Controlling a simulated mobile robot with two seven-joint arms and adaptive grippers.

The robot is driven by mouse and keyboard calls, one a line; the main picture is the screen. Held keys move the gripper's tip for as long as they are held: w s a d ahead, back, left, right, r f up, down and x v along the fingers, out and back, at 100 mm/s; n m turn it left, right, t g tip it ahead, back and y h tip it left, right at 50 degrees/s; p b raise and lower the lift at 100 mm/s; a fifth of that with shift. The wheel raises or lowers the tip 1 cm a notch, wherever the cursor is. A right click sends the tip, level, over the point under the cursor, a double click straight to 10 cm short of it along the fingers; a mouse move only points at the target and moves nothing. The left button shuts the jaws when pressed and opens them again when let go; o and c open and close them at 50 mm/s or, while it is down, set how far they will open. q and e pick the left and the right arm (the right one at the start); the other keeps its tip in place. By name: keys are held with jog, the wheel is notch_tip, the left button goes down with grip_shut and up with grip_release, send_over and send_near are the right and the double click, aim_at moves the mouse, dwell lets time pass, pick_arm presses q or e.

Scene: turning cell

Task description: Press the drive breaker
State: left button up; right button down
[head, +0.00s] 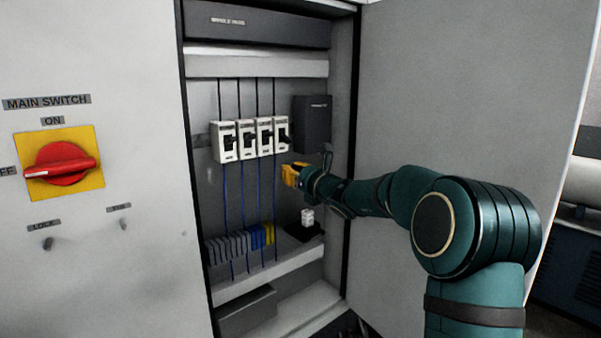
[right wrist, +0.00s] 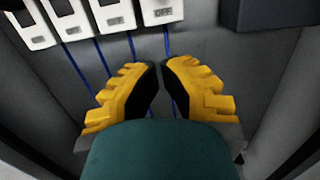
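A row of several white breakers with black toggles (head: 248,139) is mounted inside the open cabinet. Their labels are too small to read in the head view, so I cannot tell which is the drive breaker. The rightmost breaker (head: 283,134) sits beside a dark grey box. In the right wrist view the lower ends of the breakers show, the rightmost one (right wrist: 162,11) at top centre. My right gripper (head: 292,174) is just below the right end of the row, apart from it. Its yellow fingers (right wrist: 159,68) are brought together, with nothing between them. My left gripper is out of view.
The dark grey box (head: 312,122) is right of the breakers. Blue wires (right wrist: 103,56) run down behind the gripper to a terminal strip (head: 235,244). The open cabinet door (head: 450,90) stands at right. A red main switch (head: 60,164) is on the left panel.

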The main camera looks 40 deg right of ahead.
aim_at(279, 150)
jog(key=w+r, duration=0.1)
jog(key=r, duration=0.1)
jog(key=w+r+p, duration=0.1)
jog(key=w+r, duration=0.1)
jog(key=shift+a, duration=0.15)
dwell(0.5)
